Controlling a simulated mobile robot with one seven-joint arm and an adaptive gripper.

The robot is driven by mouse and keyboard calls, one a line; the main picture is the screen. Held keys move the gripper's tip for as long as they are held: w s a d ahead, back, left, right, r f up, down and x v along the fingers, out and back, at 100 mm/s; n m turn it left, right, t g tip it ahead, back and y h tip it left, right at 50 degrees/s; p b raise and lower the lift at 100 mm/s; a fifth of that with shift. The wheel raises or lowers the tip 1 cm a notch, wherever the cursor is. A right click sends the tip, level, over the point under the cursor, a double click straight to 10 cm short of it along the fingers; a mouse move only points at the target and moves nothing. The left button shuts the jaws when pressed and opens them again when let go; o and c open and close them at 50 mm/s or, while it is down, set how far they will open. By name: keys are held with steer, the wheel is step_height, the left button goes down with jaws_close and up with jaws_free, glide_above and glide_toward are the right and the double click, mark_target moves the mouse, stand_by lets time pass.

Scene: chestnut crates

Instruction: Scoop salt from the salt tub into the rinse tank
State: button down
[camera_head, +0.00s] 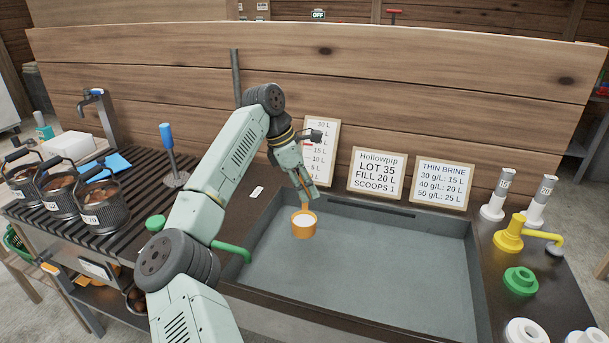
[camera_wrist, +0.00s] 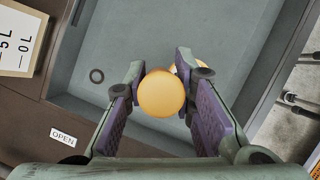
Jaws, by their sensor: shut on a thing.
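My gripper (camera_head: 304,192) is shut on the handle of an orange scoop (camera_head: 303,226), which hangs below the fingers over the left back part of the rinse tank (camera_head: 385,280). The scoop's cup is upright and its top shows white salt (camera_head: 304,219). In the wrist view the round orange handle end of the scoop (camera_wrist: 162,94) sits between the purple finger pads of my gripper (camera_wrist: 163,82). The rinse tank is a wide grey basin; I cannot tell whether it holds water. I cannot make out a salt tub in either view.
Signs stand behind the tank; one (camera_head: 377,175) reads LOT 35, FILL 20 L, SCOOPS 1. Several chestnut baskets (camera_head: 102,205) stand on the left rack. A yellow tap (camera_head: 510,233) and green ring (camera_head: 520,281) are at the right. A green handle (camera_head: 232,249) lies by the tank's left edge.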

steer(key=shift+s+a+r+t, duration=0.1)
steer(key=shift+s+r+t, duration=0.05)
steer(key=shift+s+t, duration=0.35)
steer(key=shift+s+b, duration=0.2)
steer(key=shift+b, duration=0.35)
steer(key=s+t+b, duration=0.1)
steer(key=t+b, duration=0.1)
steer(key=b, duration=0.4)
steer(key=s+m+t+b, duration=0.1)
steer(key=s+t+b, duration=0.1)
steer(key=b, duration=0.4)
steer(key=s+m+t+h+b, duration=0.1)
steer(key=s+t+b, duration=0.1)
steer(key=b, duration=0.4)
steer(key=shift+s+a+t, duration=0.1)
steer(key=shift+s+t, duration=0.15)
steer(key=shift+t, duration=0.65)
steer(key=s+t+b, duration=0.1)
steer(key=b, duration=0.4)
steer(key=s+f+m+t+h+b, duration=0.1)
steer(key=t+b, duration=0.1)
steer(key=b, duration=0.3)
steer(key=shift+s+a+f+t+b, duration=0.1)
steer(key=shift+s+f+t+b, duration=0.05)
steer(key=shift+s+t+b, duration=0.2)
